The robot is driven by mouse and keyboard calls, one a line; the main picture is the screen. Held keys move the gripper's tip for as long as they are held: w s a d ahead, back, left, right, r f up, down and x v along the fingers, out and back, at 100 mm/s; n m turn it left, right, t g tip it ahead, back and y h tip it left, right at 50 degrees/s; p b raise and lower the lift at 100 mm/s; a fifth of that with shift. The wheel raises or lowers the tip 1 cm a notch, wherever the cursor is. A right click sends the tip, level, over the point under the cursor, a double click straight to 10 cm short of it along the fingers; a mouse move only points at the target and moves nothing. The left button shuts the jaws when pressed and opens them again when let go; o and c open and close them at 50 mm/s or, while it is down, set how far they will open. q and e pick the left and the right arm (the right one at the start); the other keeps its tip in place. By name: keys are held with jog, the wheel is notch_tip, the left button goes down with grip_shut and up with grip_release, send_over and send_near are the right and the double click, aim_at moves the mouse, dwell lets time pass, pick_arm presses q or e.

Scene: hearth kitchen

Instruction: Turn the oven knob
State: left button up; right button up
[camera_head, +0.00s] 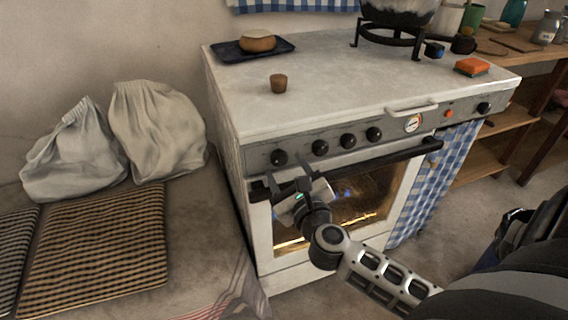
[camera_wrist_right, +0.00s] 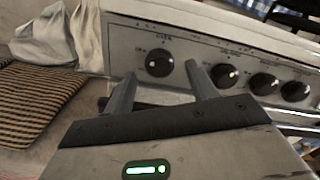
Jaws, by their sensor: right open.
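The white oven (camera_head: 232,180) has a grey front panel with several black knobs in a row. The leftmost knob (camera_head: 279,157) and the second knob (camera_head: 320,147) are near my right gripper (camera_head: 287,186), which is just below and in front of them. In the right wrist view, the leftmost knob (camera_wrist_right: 159,63) shows between the two fingers, beyond their tips, and the second knob (camera_wrist_right: 224,76) is just right of the right finger. My right gripper (camera_wrist_right: 160,80) is open and holds nothing. I cannot tell whether a finger touches the panel. My left gripper is not in view.
The oven door handle (camera_head: 395,156) runs below the knobs, close to my right gripper. White sacks (camera_head: 158,130) lie at left.

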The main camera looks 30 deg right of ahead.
jog(key=shift+x, duration=1)
jog(key=c, duration=1)
